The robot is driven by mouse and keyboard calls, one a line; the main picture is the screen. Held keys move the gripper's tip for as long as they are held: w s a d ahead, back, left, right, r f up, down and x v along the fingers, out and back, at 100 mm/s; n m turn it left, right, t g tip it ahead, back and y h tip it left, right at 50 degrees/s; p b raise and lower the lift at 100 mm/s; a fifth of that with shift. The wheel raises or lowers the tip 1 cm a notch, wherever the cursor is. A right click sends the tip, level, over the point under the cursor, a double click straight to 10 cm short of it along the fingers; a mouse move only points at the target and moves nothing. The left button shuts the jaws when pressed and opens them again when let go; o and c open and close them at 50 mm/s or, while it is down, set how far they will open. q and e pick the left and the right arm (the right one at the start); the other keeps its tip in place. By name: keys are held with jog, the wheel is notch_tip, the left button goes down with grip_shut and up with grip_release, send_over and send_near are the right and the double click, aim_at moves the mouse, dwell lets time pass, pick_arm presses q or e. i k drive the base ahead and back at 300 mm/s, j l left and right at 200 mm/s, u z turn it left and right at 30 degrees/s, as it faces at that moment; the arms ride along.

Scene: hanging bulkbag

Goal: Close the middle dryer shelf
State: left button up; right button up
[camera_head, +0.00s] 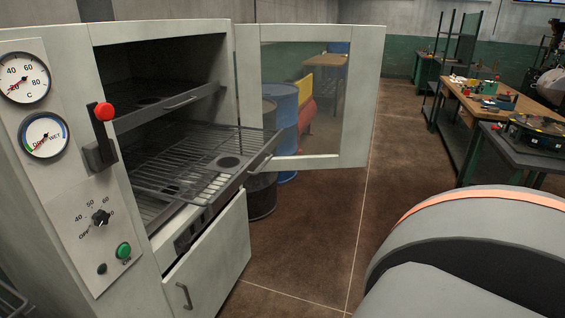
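The dryer (165,26) is a pale cabinet at the left, with its glass-windowed door (370,95) swung open to the right. The middle shelf (200,172) is a dark wire rack that is pulled out past the cabinet's front, with a handle on its front edge (262,160). An upper shelf (160,108) sits inside above it. Below, a pale lower panel (215,262) with a handle stands tilted outward at the top. Neither gripper shows; a large grey rounded shape with an orange stripe, likely my own arm, fills the lower right.
Blue drums (283,108) and a dark drum (262,194) stand behind the open door. Workbenches with tools (490,95) stand at the right. The brown floor (320,225) in front of the dryer is clear.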

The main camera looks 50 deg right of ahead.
aim_at(226, 164)
jog(key=z, duration=1.35)
